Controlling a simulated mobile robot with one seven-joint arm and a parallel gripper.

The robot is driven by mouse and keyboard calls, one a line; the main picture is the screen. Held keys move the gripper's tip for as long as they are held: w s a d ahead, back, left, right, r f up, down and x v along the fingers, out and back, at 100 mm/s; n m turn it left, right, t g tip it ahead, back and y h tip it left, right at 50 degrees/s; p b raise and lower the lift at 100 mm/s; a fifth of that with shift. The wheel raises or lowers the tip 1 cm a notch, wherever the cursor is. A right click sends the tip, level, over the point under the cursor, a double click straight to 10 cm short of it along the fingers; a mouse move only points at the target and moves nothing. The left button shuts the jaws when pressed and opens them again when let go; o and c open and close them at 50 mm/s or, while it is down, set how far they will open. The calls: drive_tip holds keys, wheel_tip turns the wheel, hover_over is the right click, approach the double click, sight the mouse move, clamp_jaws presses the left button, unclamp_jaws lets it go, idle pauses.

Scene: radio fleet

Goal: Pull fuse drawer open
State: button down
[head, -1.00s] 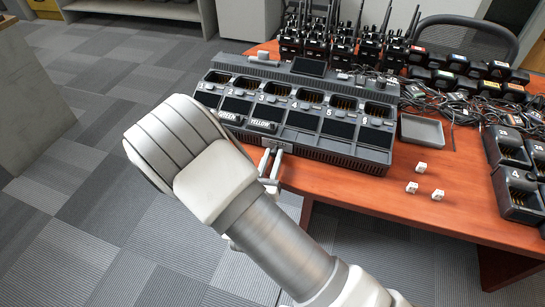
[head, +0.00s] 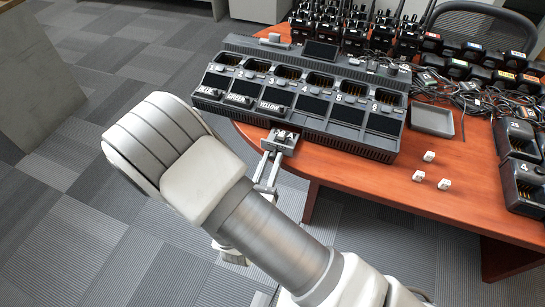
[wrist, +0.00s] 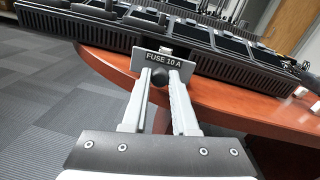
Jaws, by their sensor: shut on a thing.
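The fuse drawer (wrist: 146,59) has a grey front plate marked "FUSE 10 A" and a round black knob (wrist: 158,76). My gripper (wrist: 161,80) is shut on the knob, one finger at each side. In the wrist view the plate stands out from the long charger's (wrist: 110,32) front wall, with part of the drawer body showing behind it. In the head view the drawer front (head: 285,139) shows in front of the charger (head: 345,145), over the table edge, with my gripper fingers (head: 270,158) at it.
The charger has numbered bays and BLUE, GREEN and YELLOW labels. The wooden table (head: 385,193) holds three small white cubes, a grey tray (head: 432,121), cables, and radios behind. Open carpet floor (head: 120,240) lies in front and left.

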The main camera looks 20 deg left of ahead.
drive_tip(key=c, duration=0.7)
unclamp_jaws()
drive_tip(key=s+p, duration=0.1)
drive_tip(key=s, duration=1.6)
drive_tip(key=shift+s+p, duration=0.2)
drive_tip(key=shift+p, duration=0.15)
